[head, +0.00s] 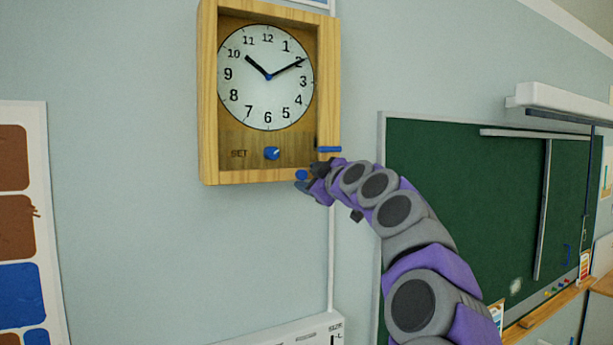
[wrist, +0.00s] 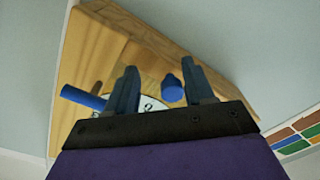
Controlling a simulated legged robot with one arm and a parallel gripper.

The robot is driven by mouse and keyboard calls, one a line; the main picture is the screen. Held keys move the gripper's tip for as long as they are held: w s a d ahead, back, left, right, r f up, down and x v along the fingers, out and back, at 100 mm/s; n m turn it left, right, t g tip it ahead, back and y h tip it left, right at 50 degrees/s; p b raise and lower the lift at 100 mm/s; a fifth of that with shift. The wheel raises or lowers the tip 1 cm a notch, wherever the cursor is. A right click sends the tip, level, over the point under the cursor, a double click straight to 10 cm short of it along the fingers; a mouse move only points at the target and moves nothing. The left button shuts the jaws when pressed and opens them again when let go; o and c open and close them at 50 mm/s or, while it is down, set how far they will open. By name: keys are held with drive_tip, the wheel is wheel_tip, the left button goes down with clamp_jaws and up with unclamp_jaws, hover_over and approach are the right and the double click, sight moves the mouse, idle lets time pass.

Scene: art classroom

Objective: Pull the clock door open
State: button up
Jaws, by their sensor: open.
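The wooden wall clock (head: 208,100) hangs at the upper middle of the head view, its round white dial (head: 265,95) set back inside the frame. I see no clear gap along its front frame. A blue bar (head: 328,149) sticks out at the right side. My gripper (head: 311,178) is open at the clock's lower right corner. In the wrist view, the knob (wrist: 172,88) lies between the open fingers of my gripper (wrist: 159,66), nearer the right one. The bar (wrist: 83,97) is left of them.
A blue dial knob (head: 272,153) sits beside the word SET below the clock face. A green chalkboard (head: 450,200) is on the right, a colour chart (head: 40,190) on the left. A white box (head: 290,333) is below. The wall under the clock is mostly bare.

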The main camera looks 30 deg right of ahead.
sight(299, 175)
drive_tip(key=shift+s+d, duration=0.2)
drive_tip(key=shift+d, duration=0.05)
drive_tip(key=a, duration=0.3)
drive_tip(key=shift+s+a+r, duration=0.3)
drive_tip(key=shift+r, duration=0.05)
drive_tip(key=shift+c, duration=1.4)
drive_tip(key=shift+w+a, duration=0.1)
drive_tip(key=shift+a, duration=0.25)
drive_tip(key=shift+c, duration=0.9)
drive_tip(key=shift+d, duration=0.1)
drive_tip(key=shift+c, duration=0.6)
drive_tip(key=shift+d+f, duration=0.2)
drive_tip(key=shift+d, duration=0.6)
clamp_jaws()
drive_tip(key=shift+a, duration=0.25)
